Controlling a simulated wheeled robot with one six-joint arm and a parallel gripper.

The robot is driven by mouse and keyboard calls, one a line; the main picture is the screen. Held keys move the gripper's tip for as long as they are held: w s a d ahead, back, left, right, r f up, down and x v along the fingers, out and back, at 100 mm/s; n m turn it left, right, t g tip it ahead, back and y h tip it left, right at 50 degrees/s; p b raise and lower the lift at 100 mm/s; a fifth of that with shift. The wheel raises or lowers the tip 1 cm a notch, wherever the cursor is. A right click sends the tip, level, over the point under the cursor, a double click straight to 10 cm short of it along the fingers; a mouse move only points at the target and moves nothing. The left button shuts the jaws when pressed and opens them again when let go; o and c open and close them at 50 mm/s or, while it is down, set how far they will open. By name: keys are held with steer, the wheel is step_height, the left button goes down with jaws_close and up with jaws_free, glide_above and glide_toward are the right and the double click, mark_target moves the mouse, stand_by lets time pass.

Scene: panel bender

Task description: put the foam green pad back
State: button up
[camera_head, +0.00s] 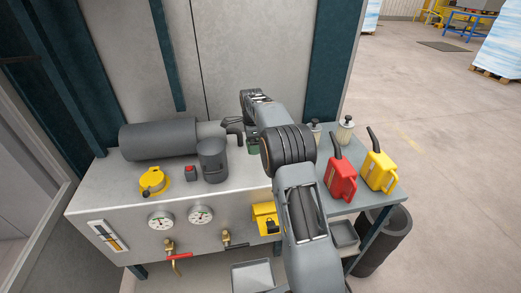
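A small green piece (253,148), which may be the foam green pad, shows on or just above the grey bench top (110,185). It is partly hidden by my arm's wrist. My gripper (240,128) is at the end of the arm, close above and beside the green piece. Its fingers are small and mostly hidden by the wrist. I cannot tell whether they are open or shut, or whether they touch the green piece.
A grey motor (160,139), dark cylinder (212,160), yellow cap (154,181) and small red-topped block (191,173) stand left on the bench. Red (341,179) and yellow (379,171) cans and a pale filter-like part (345,131) stand right. Gauges and valves line the front.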

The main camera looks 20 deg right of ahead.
steer(key=w+d+f, duration=0.1)
steer(key=f, duration=0.1)
steer(key=w+d+f+p, duration=0.1)
steer(key=d+f, duration=0.1)
steer(key=w+d+f, duration=0.1)
steer(key=f, duration=0.1)
steer(key=shift+w+d+f+p, duration=0.1)
steer(key=shift+w+d+p, duration=0.15)
steer(key=shift+w+p, duration=0.1)
step_height(320, 180, down, 3)
steer(key=shift+r+p, duration=0.1)
steer(key=shift+p, duration=0.6)
steer(key=shift+f, duration=0.25)
steer(key=shift+f, duration=0.2)
steer(key=o, duration=0.6)
steer(key=shift+r, duration=0.1)
